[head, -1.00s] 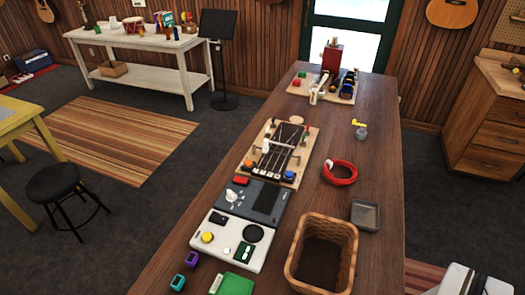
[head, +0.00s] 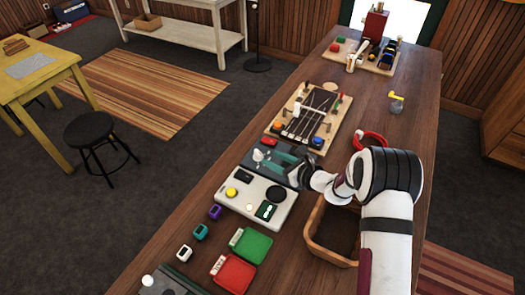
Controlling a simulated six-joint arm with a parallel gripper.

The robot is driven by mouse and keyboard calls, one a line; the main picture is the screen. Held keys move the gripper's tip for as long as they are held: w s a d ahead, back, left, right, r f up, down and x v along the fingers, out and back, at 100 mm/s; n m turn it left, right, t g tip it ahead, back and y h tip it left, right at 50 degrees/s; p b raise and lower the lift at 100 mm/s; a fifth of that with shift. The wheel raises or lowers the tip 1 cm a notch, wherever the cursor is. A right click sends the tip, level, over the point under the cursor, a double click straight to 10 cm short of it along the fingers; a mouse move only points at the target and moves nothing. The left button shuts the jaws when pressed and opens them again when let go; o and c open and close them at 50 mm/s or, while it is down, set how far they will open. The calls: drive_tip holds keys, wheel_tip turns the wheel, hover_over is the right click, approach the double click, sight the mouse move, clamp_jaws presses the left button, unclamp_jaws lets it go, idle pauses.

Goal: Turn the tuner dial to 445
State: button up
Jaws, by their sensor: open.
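The dark grey tuner panel (head: 250,160) lies on the long wooden workbench, between the white panel and the stringed board. A pale knob (head: 258,155), which looks like the dial, stands on the panel's left part. Its scale and setting are too small to read. My gripper (head: 271,160) is open, with its dark teal fingers low over the panel just right of the knob. I cannot tell whether they touch it. My wrist and hand hide the panel's right part, including its screen.
The white panel (head: 242,207) with a yellow button lies in front of the tuner. The stringed board (head: 295,130) stands behind.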

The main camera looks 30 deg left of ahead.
sight(260, 153)
drive_tip(key=x, duration=0.7)
clamp_jaws()
drive_tip(key=shift+d, duration=0.1)
